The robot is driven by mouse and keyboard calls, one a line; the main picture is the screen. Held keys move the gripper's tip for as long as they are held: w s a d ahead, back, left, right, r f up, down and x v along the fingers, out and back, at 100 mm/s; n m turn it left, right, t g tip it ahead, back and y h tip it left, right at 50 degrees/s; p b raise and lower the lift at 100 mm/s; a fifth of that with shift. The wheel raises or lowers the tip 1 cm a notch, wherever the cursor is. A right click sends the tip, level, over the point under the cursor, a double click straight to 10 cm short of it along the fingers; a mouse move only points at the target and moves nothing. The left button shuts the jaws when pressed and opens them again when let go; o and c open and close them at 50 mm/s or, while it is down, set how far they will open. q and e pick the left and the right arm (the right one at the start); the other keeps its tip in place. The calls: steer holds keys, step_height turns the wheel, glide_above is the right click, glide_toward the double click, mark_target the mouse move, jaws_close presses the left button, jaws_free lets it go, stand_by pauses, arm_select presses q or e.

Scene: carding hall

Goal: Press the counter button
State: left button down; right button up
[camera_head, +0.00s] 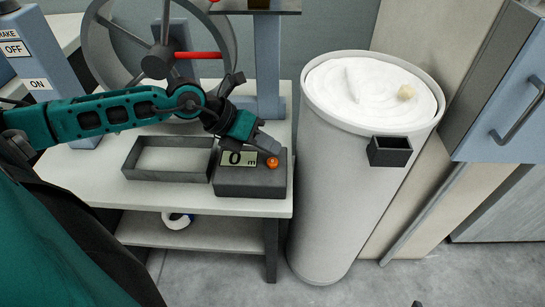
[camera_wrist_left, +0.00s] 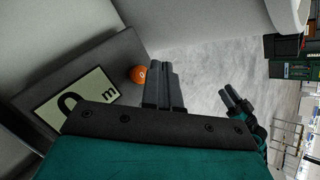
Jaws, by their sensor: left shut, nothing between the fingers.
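The counter is a dark grey box (camera_head: 250,184) at the front of a white bench, with a display (camera_head: 239,158) reading "0 m". Its orange round button (camera_head: 272,162) is right of the display; the button (camera_wrist_left: 138,74) also shows in the left wrist view. My left gripper (camera_head: 268,147) is shut and empty, its tips just behind and above the button. In the left wrist view the shut fingers (camera_wrist_left: 163,84) lie just right of the button; I cannot tell whether they touch. My right gripper (camera_wrist_left: 233,97) shows small in that view, apart from the counter; its opening is unclear.
An empty grey tray (camera_head: 170,160) sits left of the counter. A tall white can (camera_head: 335,190) with sliver and a small dark holder (camera_head: 389,151) stands right of the bench. A wheel (camera_head: 160,62) and blue post (camera_head: 267,70) stand behind. A tape roll (camera_head: 177,220) lies below.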

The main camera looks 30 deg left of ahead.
mark_target(268, 161)
arm_select(q)
step_height(268, 161, up, 4)
steer(key=p, duration=0.3)
steer(key=shift+r, duration=0.2)
steer(key=shift+f, duration=0.1)
stand_by(0.4)
steer(key=shift+d, duration=0.1)
